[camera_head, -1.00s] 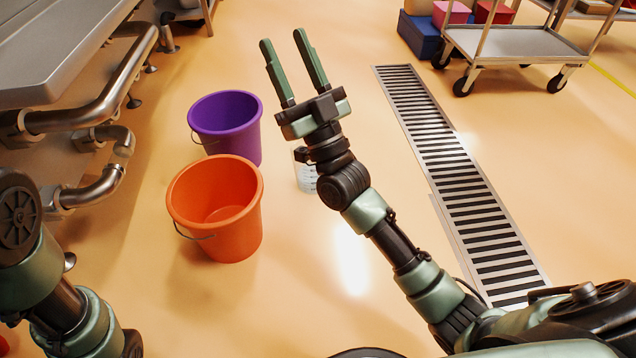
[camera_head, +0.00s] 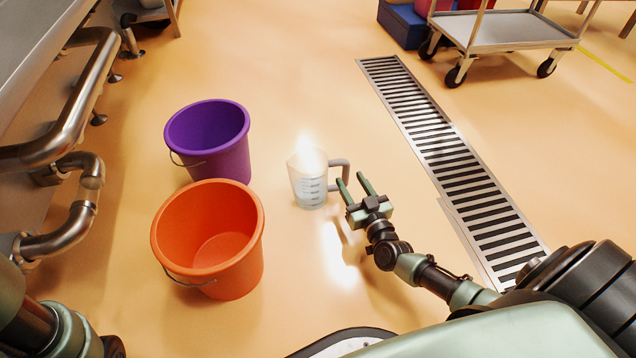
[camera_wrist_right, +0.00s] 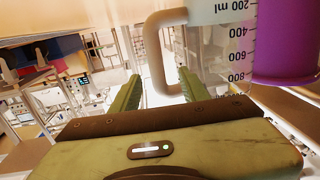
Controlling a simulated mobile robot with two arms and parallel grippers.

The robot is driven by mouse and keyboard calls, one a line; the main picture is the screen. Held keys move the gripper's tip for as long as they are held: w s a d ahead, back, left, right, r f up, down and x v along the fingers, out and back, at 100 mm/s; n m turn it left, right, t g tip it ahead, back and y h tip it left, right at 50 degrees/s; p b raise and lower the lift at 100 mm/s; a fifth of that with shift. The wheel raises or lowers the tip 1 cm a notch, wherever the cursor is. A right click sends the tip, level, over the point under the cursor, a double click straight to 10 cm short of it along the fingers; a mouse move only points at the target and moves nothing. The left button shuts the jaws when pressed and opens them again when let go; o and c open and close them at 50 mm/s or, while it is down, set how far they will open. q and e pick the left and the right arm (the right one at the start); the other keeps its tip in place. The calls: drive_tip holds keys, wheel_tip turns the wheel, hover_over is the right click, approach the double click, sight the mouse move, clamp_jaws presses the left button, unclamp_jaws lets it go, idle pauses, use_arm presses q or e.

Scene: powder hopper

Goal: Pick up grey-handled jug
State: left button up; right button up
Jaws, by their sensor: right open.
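The grey-handled jug (camera_head: 309,180) is clear with measuring marks and stands upright on the floor. Its grey handle (camera_head: 341,174) points right, toward my right gripper. My right gripper (camera_head: 355,182) is open and empty, with its green fingers close to the handle. In the right wrist view, the handle (camera_wrist_right: 158,55) is just beyond and between the fingertips of the gripper (camera_wrist_right: 148,88), and the jug's scale (camera_wrist_right: 222,45) shows to the right. I cannot tell whether the fingers touch the handle. Of my left arm only links show at the lower left; its gripper is out of view.
A purple bucket (camera_head: 222,155) and an orange bucket (camera_head: 243,262) stand left of the jug. A slotted floor drain (camera_head: 459,175) runs to the right. A metal trolley (camera_head: 510,32) stands at the back right. Steel pipes (camera_head: 75,105) line the left side.

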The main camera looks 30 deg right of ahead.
sight(348, 173)
drive_tip(key=w+b, duration=0.1)
drive_tip(key=w, duration=0.1)
drive_tip(key=w+d+b, duration=0.1)
drive_tip(key=w+b, duration=0.1)
drive_tip(key=shift+w, duration=0.3)
drive_tip(key=shift+r, duration=0.15)
clamp_jaws()
idle(0.9)
drive_tip(key=shift+w+r, duration=0.1)
